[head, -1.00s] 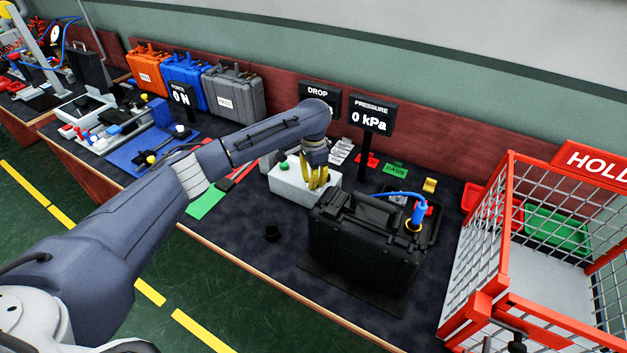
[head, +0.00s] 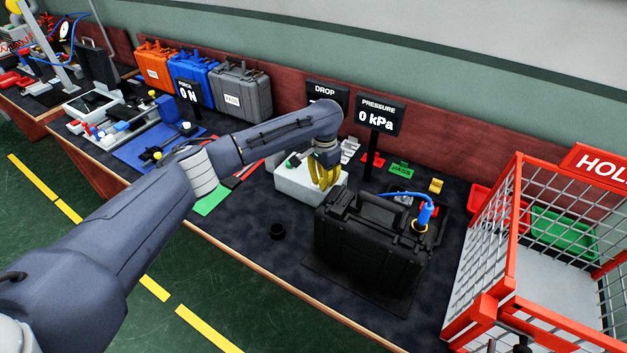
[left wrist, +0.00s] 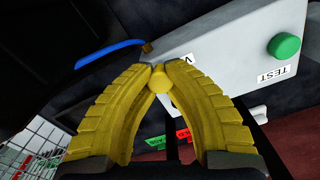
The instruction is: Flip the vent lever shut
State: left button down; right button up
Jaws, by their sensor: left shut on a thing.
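A pale grey test box (head: 296,188) stands on the dark bench behind a black case (head: 365,250). In the left wrist view the box (left wrist: 225,50) shows a green button (left wrist: 284,46), a "TEST" label and a partly hidden label starting with "V". My left gripper (head: 326,183) is over the right part of the box. In the left wrist view its yellow fingers (left wrist: 158,72) come together at the tips around a small yellow knob (left wrist: 159,80), which looks like the vent lever's end. The lever's shaft and angle are hidden by the fingers. My right gripper is not visible.
The pressure sign (head: 379,115) reads 0 kPa. A red wire cage (head: 510,240) stands at the right.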

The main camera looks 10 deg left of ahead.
pick_arm(q)
jog(key=c, duration=1.1)
grip_release()
notch_tip(320, 180, up, 12)
